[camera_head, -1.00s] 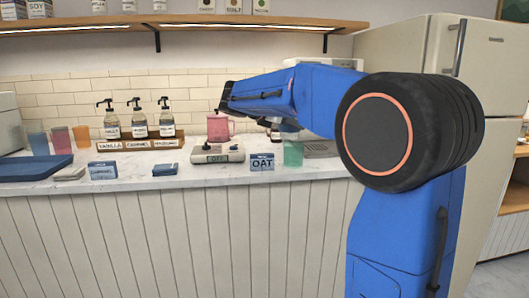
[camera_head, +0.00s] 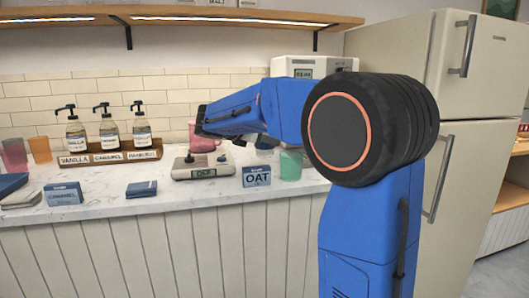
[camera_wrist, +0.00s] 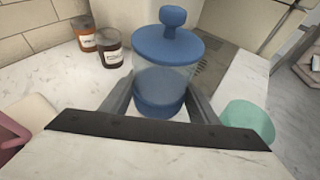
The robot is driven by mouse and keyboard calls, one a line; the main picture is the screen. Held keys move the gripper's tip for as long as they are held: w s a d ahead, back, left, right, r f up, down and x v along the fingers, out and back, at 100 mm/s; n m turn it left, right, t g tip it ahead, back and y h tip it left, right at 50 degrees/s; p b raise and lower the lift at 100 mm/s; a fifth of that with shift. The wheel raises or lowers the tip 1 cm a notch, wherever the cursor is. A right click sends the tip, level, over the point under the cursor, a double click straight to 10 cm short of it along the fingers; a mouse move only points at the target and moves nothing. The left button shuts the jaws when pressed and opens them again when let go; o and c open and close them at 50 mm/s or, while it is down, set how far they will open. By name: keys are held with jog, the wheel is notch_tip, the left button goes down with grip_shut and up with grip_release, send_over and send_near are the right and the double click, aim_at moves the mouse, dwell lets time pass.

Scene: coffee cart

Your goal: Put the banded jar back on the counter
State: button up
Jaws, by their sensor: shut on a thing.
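The banded jar (camera_wrist: 163,78) has a blue lid with a round knob, a clear body and a blue band near its bottom. In the wrist view it is upright between the two fingers of my gripper (camera_wrist: 158,103), which is shut on it. The white marbled counter (camera_wrist: 65,158) shows below and around it; I cannot tell whether the jar's base touches it.
A green cup (camera_wrist: 248,118) is close at right, and a pink pitcher (camera_wrist: 22,125) at left. In the head view a scale (camera_head: 203,169) and an OAT box (camera_head: 256,177) stand near the front edge.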

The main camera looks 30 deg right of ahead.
aim_at(264, 149)
jog(key=shift+f, duration=1.9)
jog(key=shift+f, duration=0.2)
jog(key=o, duration=1.5)
jog(key=shift+c, duration=0.2)
jog(key=shift+r, duration=0.1)
jog(key=shift+a+r, duration=0.15)
jog(key=shift+a, duration=0.05)
jog(key=v, duration=1.1)
jog(key=shift+s+a, duration=0.15)
jog(key=shift+a, duration=0.15)
jog(key=shift+r, duration=0.1)
